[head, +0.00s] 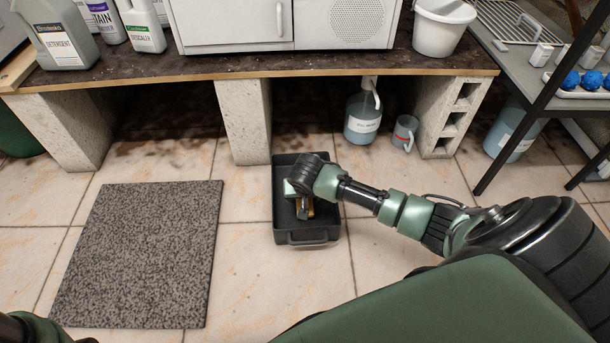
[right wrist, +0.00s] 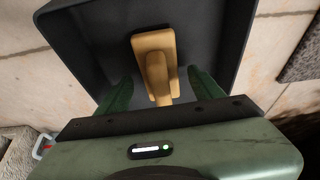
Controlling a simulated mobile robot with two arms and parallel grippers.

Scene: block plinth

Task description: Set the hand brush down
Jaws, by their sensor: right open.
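The hand brush (right wrist: 154,56) is tan wood and lies in a dark tray (right wrist: 95,45), seen from above in the right wrist view. Its bristles are hidden. My right gripper (right wrist: 161,84) is open, with one green finger on each side of the brush's narrow handle and gaps between. In the head view my right arm reaches in from the right over the black tray (head: 308,236), and the gripper hides most of the brush. A bit of my left arm shows at the bottom left; its gripper is out of the picture.
The tray stands on the tiled floor before a concrete block (head: 247,120) holding up a dark worktop (head: 330,65). A grey speckled mat (head: 140,255) lies to the left. A jug (head: 404,132) and a bottle (head: 362,117) stand under the worktop. A metal rack (head: 535,75) is at right.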

